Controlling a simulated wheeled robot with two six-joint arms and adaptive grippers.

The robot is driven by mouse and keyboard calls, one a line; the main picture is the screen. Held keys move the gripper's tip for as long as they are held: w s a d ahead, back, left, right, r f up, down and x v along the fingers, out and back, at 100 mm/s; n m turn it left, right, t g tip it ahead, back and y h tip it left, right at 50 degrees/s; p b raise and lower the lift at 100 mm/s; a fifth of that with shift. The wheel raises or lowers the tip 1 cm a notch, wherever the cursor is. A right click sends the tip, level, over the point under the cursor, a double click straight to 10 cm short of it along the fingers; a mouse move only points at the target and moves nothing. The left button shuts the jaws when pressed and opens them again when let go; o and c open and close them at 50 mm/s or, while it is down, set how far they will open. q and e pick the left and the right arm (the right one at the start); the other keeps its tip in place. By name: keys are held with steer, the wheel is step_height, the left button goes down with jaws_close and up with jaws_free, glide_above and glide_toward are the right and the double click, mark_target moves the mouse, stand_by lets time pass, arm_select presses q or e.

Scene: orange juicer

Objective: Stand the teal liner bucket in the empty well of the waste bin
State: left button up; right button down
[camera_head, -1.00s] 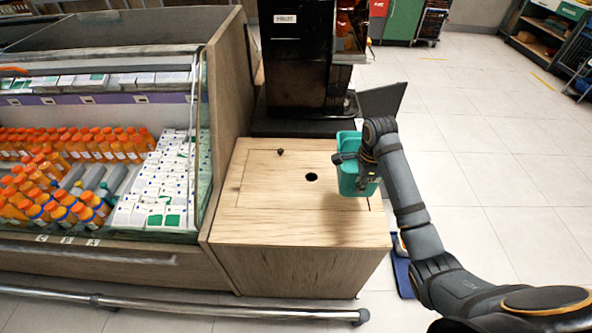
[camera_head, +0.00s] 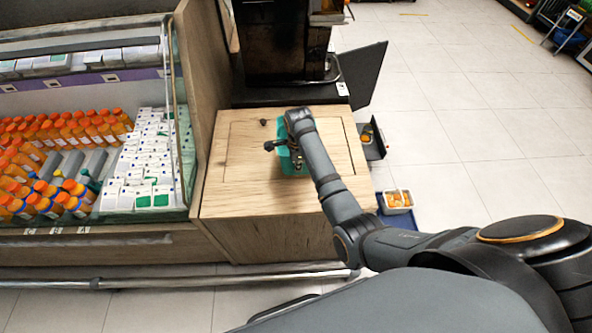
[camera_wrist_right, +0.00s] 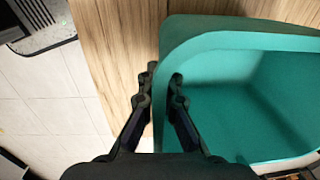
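The teal liner bucket (camera_head: 287,166) is over the middle of the wooden cabinet top, partly hidden by my right arm. My right gripper (camera_head: 284,146) is at its upper edge. In the right wrist view, the gripper's fingers (camera_wrist_right: 160,88) straddle one wall of the bucket (camera_wrist_right: 225,85), one finger inside and one outside. The bucket's inside looks empty. I cannot tell whether its base touches the wood. No empty well is clearly visible; a dark open unit (camera_head: 371,141) with something orange and green in it is at the cabinet's right side. My left gripper is not in view.
A white container (camera_head: 397,199) of orange pieces stands on a blue base (camera_head: 400,219) right of the cabinet (camera_head: 240,180). The black juicer (camera_head: 287,45) stands behind, its dark panel (camera_head: 362,72) swung out. A bottle cooler is at left.

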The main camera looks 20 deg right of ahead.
steer(key=shift+w+a+f, duration=0.1)
steer(key=shift+a+f, duration=0.15)
steer(key=shift+a, duration=0.05)
step_height(320, 180, down, 3)
steer(key=shift+f, duration=0.1)
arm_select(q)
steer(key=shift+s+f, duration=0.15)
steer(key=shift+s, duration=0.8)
arm_select(e)
steer(key=c, duration=2.1)
jaws_free()
steer(key=shift+f, duration=0.15)
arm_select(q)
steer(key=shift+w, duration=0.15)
arm_select(e)
steer(key=o, duration=0.6)
